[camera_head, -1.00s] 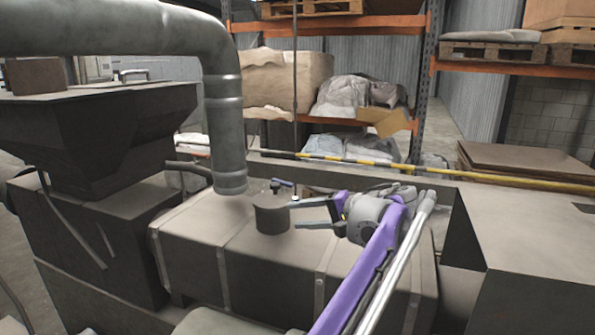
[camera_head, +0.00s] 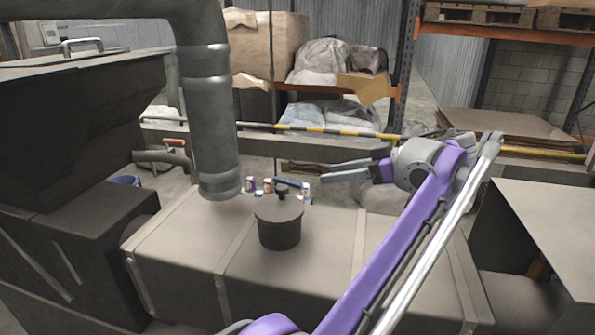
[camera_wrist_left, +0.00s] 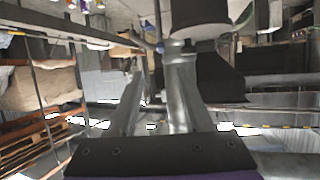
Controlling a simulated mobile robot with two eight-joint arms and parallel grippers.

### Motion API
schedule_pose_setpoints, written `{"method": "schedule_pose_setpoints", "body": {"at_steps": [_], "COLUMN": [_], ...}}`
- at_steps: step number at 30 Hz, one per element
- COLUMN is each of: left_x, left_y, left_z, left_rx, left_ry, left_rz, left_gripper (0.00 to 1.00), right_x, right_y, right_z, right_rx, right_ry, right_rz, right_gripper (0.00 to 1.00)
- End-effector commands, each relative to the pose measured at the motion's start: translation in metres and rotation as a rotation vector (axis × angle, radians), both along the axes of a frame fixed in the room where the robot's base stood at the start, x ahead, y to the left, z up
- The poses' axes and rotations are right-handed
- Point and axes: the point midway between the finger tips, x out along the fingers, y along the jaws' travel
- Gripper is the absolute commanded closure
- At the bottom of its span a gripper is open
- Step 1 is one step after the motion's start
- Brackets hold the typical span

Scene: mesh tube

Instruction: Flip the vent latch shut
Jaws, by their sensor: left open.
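The vent is a short dark cylinder (camera_head: 279,225) standing on the long grey box. The latch, a small dark-blue lever (camera_head: 290,183), sits on a knob on its lid and lies roughly level, pointing right. My left gripper (camera_head: 326,172) is open and empty, above and to the right of the vent, its fingers pointing left towards the latch with a visible gap. In the left wrist view, the fingers (camera_wrist_left: 157,66) are spread, and a thin lever with a blue tip (camera_wrist_left: 160,47) shows just beyond them beside the dark vent (camera_wrist_left: 200,14). My right gripper is not in view.
A thick grey pipe (camera_head: 212,130) comes down just left of the vent. Several small cans (camera_head: 266,186) show behind it. A dark hopper (camera_head: 70,130) stands at left and a grey cabinet (camera_head: 550,230) at right. A yellow-black bar (camera_head: 330,130) runs behind.

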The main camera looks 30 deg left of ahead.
Motion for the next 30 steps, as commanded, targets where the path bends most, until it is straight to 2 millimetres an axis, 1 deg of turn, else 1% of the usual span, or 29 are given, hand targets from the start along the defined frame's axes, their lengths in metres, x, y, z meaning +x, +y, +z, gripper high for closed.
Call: {"method": "schedule_pose_setpoints", "body": {"at_steps": [2, 5, 8, 15, 19, 24, 30], "left_x": [-0.001, -0.001, -0.001, 0.0, 0.001, 0.002, 0.002], "left_y": [0.001, 0.01, 0.025, 0.068, 0.085, 0.097, 0.099], "left_z": [-0.001, -0.006, -0.013, -0.031, -0.037, -0.041, -0.042], "left_rx": [-0.001, 0.0, 0.0, 0.0, 0.0, 0.0, 0.0], "left_ry": [-0.014, -0.016, -0.014, -0.015, -0.014, -0.015, -0.015], "left_rz": [0.007, 0.011, 0.011, 0.012, 0.01, 0.008, 0.007], "left_gripper": [0.5, 0.5, 0.5, 0.5, 0.5, 0.5, 0.5], "right_x": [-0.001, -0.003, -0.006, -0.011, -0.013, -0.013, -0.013], "right_y": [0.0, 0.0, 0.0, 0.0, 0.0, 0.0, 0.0], "right_z": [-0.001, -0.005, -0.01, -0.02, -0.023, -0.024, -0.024], "right_rx": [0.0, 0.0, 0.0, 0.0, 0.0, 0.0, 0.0], "right_ry": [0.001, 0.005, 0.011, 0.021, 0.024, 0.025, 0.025], "right_rz": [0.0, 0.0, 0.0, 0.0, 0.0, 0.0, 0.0], "right_gripper": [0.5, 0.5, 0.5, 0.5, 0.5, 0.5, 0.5]}}
